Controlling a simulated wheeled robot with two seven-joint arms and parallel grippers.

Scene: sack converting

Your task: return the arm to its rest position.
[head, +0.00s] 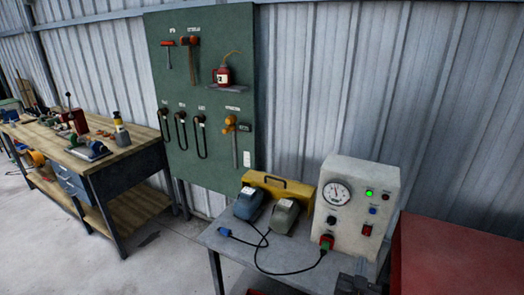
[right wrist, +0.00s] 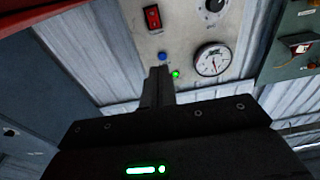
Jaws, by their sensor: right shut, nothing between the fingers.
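My right gripper (head: 358,280) shows at the bottom edge of the head view, dark grey, in front of the grey control box (head: 353,205). In the right wrist view its fingers (right wrist: 157,85) are together with nothing between them. That view shows the control box (right wrist: 180,30) beyond the fingertips, with a red switch, a blue button, a lit green lamp and a round gauge (right wrist: 212,60). I cannot tell the exact gap between fingertips and box. My left gripper is not in view.
A red cabinet (head: 450,262) stands at right. A green tool board (head: 200,100) and wooden workbench (head: 130,160) are left.

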